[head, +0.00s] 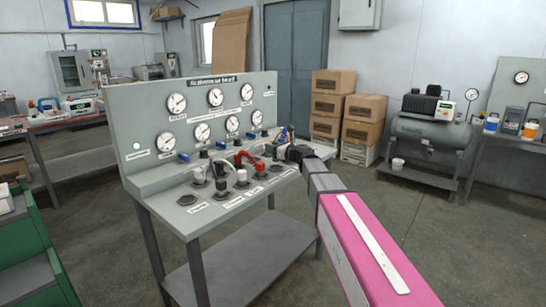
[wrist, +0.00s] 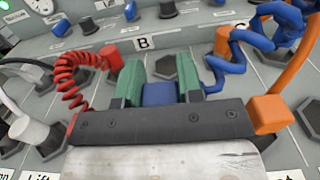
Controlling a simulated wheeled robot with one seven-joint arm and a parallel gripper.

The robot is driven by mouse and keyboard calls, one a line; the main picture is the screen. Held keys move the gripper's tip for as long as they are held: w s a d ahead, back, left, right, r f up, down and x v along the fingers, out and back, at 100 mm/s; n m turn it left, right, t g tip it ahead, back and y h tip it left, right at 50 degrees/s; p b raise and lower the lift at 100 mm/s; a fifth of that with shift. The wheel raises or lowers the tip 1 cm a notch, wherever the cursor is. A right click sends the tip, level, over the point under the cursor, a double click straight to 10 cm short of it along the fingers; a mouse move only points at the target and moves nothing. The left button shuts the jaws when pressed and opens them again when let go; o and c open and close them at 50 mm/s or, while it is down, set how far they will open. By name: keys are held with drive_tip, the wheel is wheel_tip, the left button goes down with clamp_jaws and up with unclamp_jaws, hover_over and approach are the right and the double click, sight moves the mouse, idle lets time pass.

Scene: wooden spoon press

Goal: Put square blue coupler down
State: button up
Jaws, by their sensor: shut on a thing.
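In the wrist view my gripper (wrist: 160,88) has green fingers shut on the square blue coupler (wrist: 159,94), whose top shows between them. A blue coiled hose (wrist: 236,62) runs from beside the right finger to the upper right. A dark hexagonal socket (wrist: 181,70) shows just beyond the fingers, near the label B (wrist: 143,42). I cannot tell whether the coupler touches the panel, as its underside is hidden. In the head view my gripper (head: 287,152) is over the right part of the gauge bench (head: 160,207); the coupler is not clear there.
A red coiled hose (wrist: 67,82) and red coupler (wrist: 110,58) stand close on the left. An orange coupler (wrist: 270,112) and its hose (wrist: 291,75) are close on the right. A white coupler (wrist: 28,130) is at the far left. Another hexagonal socket (wrist: 311,115) lies at the right edge.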

drive_tip(key=shift+f, duration=1.85)
drive_tip(key=shift+f, duration=0.1)
drive_tip(key=o, duration=1)
drive_tip(key=shift+c, duration=0.2)
drive_tip(key=shift+s+d, duration=0.15)
drive_tip(key=v, duration=1.1)
drive_tip(key=shift+s+d, duration=0.25)
